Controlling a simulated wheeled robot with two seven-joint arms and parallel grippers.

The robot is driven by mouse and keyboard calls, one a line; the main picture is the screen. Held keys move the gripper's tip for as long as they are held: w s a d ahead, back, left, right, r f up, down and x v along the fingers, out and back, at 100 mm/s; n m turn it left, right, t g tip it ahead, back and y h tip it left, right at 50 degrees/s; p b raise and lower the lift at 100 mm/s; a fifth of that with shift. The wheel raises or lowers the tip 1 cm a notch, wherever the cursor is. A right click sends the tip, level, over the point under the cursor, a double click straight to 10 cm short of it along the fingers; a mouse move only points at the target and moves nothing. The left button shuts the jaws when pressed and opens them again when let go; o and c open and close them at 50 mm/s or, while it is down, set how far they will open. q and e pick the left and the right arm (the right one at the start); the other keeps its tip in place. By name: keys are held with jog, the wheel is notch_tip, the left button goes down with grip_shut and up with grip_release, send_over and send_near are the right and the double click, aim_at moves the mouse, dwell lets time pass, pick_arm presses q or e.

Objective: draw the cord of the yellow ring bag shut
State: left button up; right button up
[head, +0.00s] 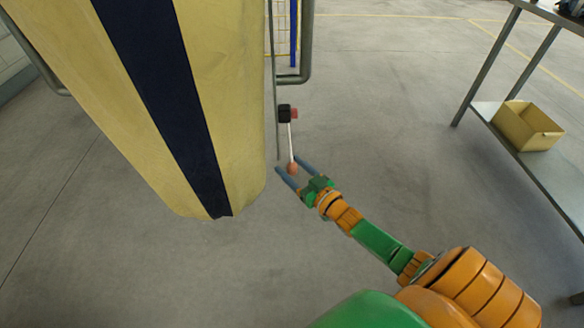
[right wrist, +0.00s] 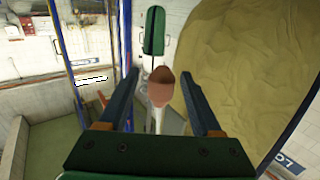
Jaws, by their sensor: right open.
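The yellow bag (head: 225,90) with a dark blue stripe hangs large at the upper left of the head view. Its yellow side also fills the upper right of the right wrist view (right wrist: 245,60). Beside it, a pale cord (head: 290,137) runs from a small black block with a red part (head: 286,113) down to a brown bead (head: 292,169). My right gripper (head: 288,164) is open, with its fingers on either side of the bead. In the right wrist view the bead (right wrist: 160,88) sits between the fingers, apart from both. My left gripper is not in view.
A grey metal frame post (head: 305,45) stands just right of the bag. A metal table with a low shelf (head: 555,175) is at the right, with a yellow bin (head: 528,125) on the shelf. The concrete floor between is clear.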

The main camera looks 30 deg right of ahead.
jog(key=s, duration=0.2)
jog(key=s+p, duration=0.1)
jog(key=s, duration=0.4)
jog(key=shift+s+d+p, duration=0.1)
jog(key=shift+d+p, duration=0.15)
jog(key=shift+p, duration=0.1)
